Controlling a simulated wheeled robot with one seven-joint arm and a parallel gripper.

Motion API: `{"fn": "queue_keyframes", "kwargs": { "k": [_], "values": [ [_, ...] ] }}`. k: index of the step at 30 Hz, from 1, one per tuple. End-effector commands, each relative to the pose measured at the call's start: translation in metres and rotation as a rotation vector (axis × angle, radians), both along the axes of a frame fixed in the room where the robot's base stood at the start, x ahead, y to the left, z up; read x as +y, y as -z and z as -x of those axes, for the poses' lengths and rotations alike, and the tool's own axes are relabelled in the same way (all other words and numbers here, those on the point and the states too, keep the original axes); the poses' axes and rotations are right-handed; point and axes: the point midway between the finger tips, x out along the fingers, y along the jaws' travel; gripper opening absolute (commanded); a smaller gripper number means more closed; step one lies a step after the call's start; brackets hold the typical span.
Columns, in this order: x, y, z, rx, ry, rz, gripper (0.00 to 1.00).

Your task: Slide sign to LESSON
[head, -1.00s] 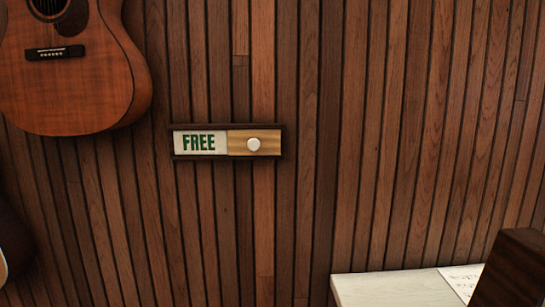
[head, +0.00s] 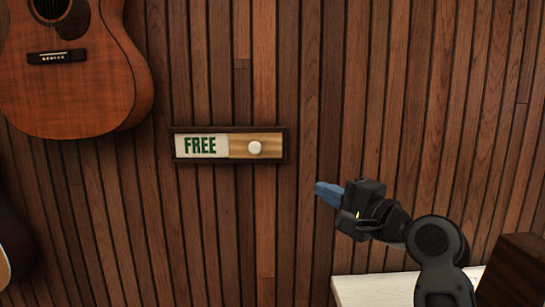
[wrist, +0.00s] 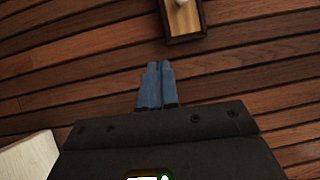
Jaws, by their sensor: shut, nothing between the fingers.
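The sign (head: 229,132) is a dark wooden frame on the slatted wall. Its left part shows a white panel with the word FREE (head: 200,146) in green. A light wooden slider (head: 240,148) with a round white knob (head: 254,148) covers its right part. My gripper (head: 322,190), with blue fingers, is shut and empty, to the right of and below the sign, apart from it. In the wrist view the gripper (wrist: 160,68) points toward the end of the sign's frame (wrist: 187,39); the slider (wrist: 184,20) and part of the knob show at the top edge.
A guitar (head: 75,85) hangs on the wall at upper left, and part of another dark instrument (head: 15,240) shows at lower left. A white surface (head: 375,288) lies at lower right, with a dark brown block (head: 515,275) beside it.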

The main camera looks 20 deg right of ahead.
Motion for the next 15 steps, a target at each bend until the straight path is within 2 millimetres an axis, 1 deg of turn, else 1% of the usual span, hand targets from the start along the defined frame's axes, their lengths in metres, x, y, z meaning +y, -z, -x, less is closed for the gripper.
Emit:
{"fn": "queue_keyframes", "kwargs": {
  "k": [1, 3, 6, 15],
  "values": [
    [0.001, -0.016, -0.005, -0.012, -0.018, -0.032, 0.00],
    [0.003, -0.028, -0.009, -0.018, -0.038, -0.065, 0.00],
    [0.005, -0.038, -0.011, -0.020, -0.057, -0.092, 0.00],
    [0.005, -0.040, -0.012, -0.020, -0.062, -0.099, 0.00]
  ]
}}
